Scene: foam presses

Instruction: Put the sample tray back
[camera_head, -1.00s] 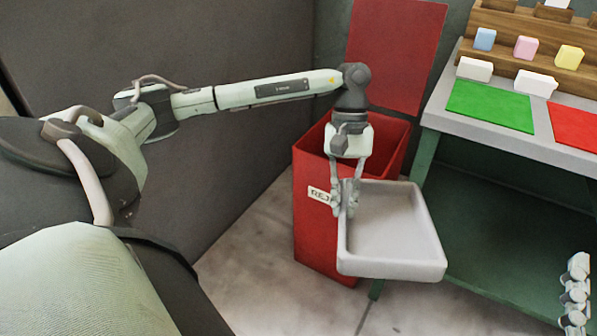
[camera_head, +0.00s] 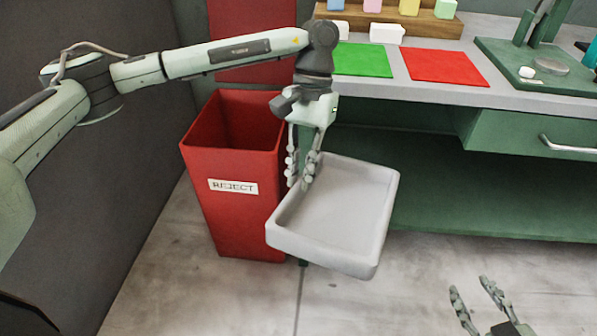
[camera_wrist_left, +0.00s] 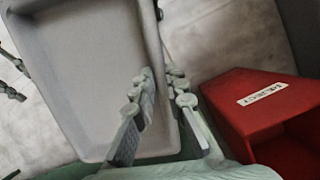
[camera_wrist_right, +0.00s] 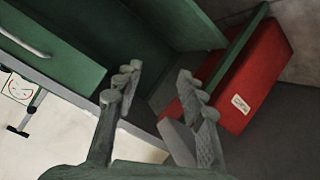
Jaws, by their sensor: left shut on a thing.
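The sample tray (camera_head: 335,215) is a shallow, light grey, empty tray with raised walls. It hangs in the air in front of the bench, tilted in the head view. My left gripper (camera_head: 300,180) is shut on the tray's left wall. In the left wrist view the tray (camera_wrist_left: 90,70) fills the left side and its wall passes between the fingers of my left gripper (camera_wrist_left: 165,105). My right gripper (camera_head: 475,305) is low at the right, apart from the tray. In the right wrist view its fingers (camera_wrist_right: 160,90) are spread with nothing between them.
A red bin marked REJECT (camera_head: 230,215) stands just left of the tray. The bench (camera_head: 450,92) behind carries a green mat (camera_head: 362,60), a red mat (camera_head: 445,67), a wooden rack (camera_head: 430,25) with coloured blocks, and a green press (camera_head: 535,60). Floor in front is clear.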

